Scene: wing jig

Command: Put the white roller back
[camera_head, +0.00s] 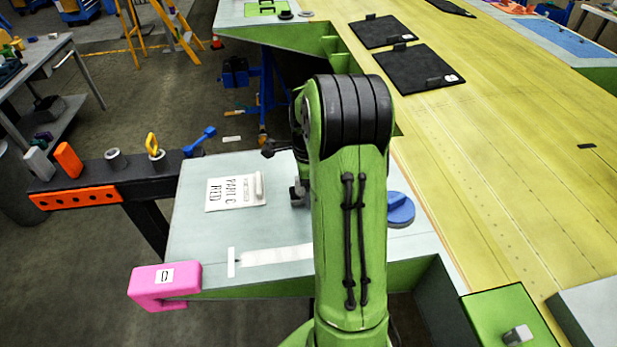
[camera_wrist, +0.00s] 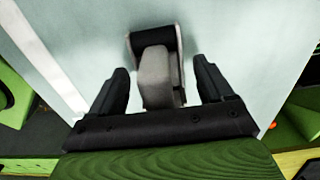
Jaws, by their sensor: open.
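In the wrist view a pale grey-white block-like handle with a dark cylinder in a bracket, seemingly the white roller (camera_wrist: 155,78), lies on the pale tabletop. My gripper (camera_wrist: 160,84) is open, with one black finger on each side of the handle. A gap shows on both sides, so the fingers do not appear to grip it. In the head view my green arm hides most of the gripper and the roller. A dark rail (camera_head: 108,170) with an orange front plate stands left of the table and holds several tools.
The pale table (camera_head: 195,240) bears a "PART C RED" sheet (camera_head: 228,192), a white strip (camera_head: 275,256) and a blue round object (camera_head: 400,208). A pink clamp-like block (camera_head: 163,285) sits at its front left corner. The yellow wing panel (camera_head: 500,170) fills the right.

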